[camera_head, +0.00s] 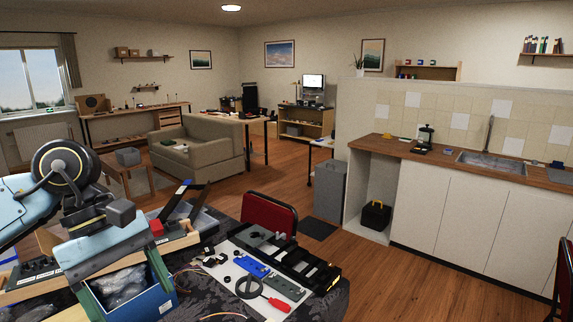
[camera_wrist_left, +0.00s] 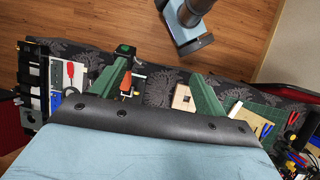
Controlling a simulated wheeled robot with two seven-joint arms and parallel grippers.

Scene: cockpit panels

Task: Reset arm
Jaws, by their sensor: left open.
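My left gripper (camera_head: 135,298) is at the lower left of the head view, over the near part of the cluttered table. Its arm comes in from the left with pale blue links and a black round joint. In the left wrist view, the gripper (camera_wrist_left: 160,64) shows two dark green fingers spread apart, with nothing held between them. The patterned dark tabletop (camera_wrist_left: 157,88) lies beneath the fingers. A pale wooden block (camera_wrist_left: 183,98) shows beside the right finger.
A white board (camera_head: 228,268) with a red screwdriver (camera_head: 277,303) and blue and black parts lies right of the gripper. A blue bin (camera_head: 150,303) holding a clear bag is close to the fingers. A red chair (camera_head: 268,216) stands behind the table. Open wooden floor (camera_head: 400,285) lies right.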

